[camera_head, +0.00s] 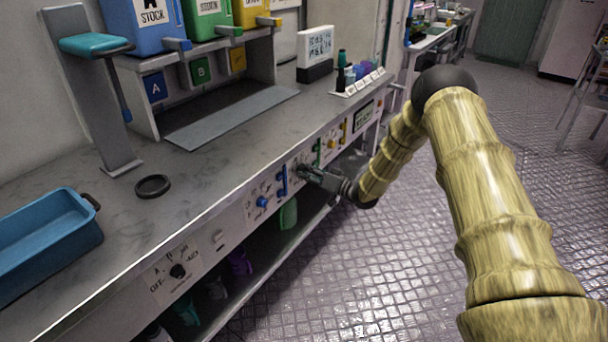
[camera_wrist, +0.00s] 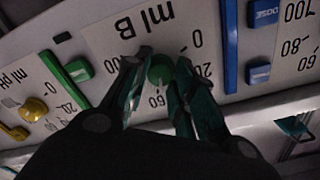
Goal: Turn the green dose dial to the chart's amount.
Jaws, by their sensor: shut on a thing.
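The green dose dial (camera_wrist: 160,71) shows in the wrist view, between my two fingers on the white panel marked "ml B" (camera_wrist: 118,30). My gripper (camera_wrist: 158,82) is shut on the dial. Scale numbers 0, 20 and 60 show around it; others are covered by my fingers. I cannot tell which number the dial points at. In the head view my gripper (camera_head: 308,174) is at the bench's front panel, and the dial is hidden behind it. A white board with blue markings (camera_head: 319,45) stands on the bench; its text is too small to read.
A blue dial (camera_head: 262,202) and blue lever (camera_head: 282,180) are left of my gripper. Stock bins (camera_head: 208,22) stand on a rack. A blue tray (camera_head: 45,240) is at left. The floor beside the bench is clear.

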